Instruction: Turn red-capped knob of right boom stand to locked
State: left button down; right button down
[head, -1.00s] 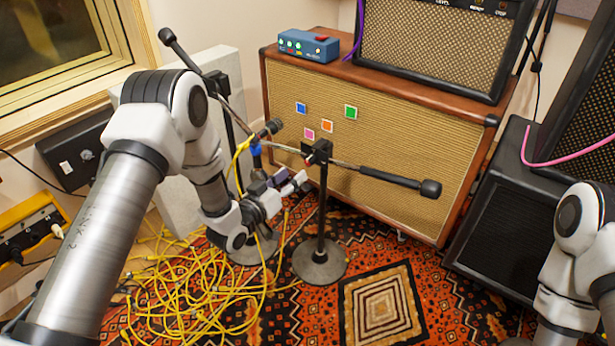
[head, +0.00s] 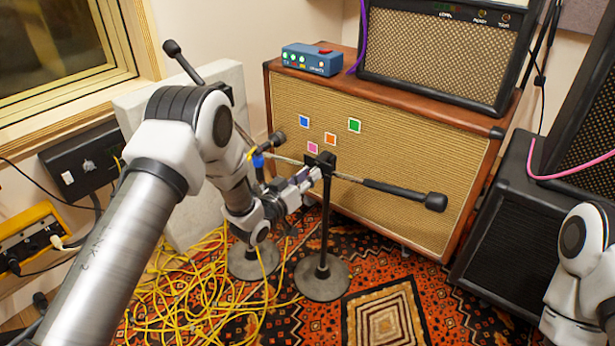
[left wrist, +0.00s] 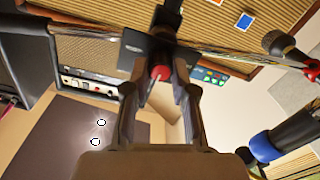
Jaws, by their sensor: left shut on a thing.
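The right boom stand (head: 325,222) stands upright on a round base, its boom crossing in front of the large cabinet. Its red-capped knob (left wrist: 160,73) shows between my left fingers in the left wrist view, in front of the black clamp (left wrist: 146,52). My left gripper (head: 312,174) reaches the clamp from the left and is shut on the knob. In the head view the gripper hides the knob, and its turn angle cannot be told. My right gripper is outside the frames; only part of the right arm shows.
Another stand with a blue knob (head: 258,161) is close behind my left gripper. Yellow cables (head: 195,290) lie tangled on the patterned rug. The large tan-fronted cabinet (head: 400,150) is behind the stands. A black speaker (head: 500,225) stands at right.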

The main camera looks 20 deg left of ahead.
pick_arm(q)
jog(key=shift+m, duration=0.3)
jog(key=m+p, duration=0.5)
jog(key=m, duration=1.2)
jog(key=shift+d+f, duration=0.1)
jog(key=shift+d, duration=0.05)
jog(key=shift+m, duration=0.4)
jog(key=c, duration=0.9)
grip_release()
jog(key=shift+c, duration=0.2)
jog(key=shift+s, duration=0.1)
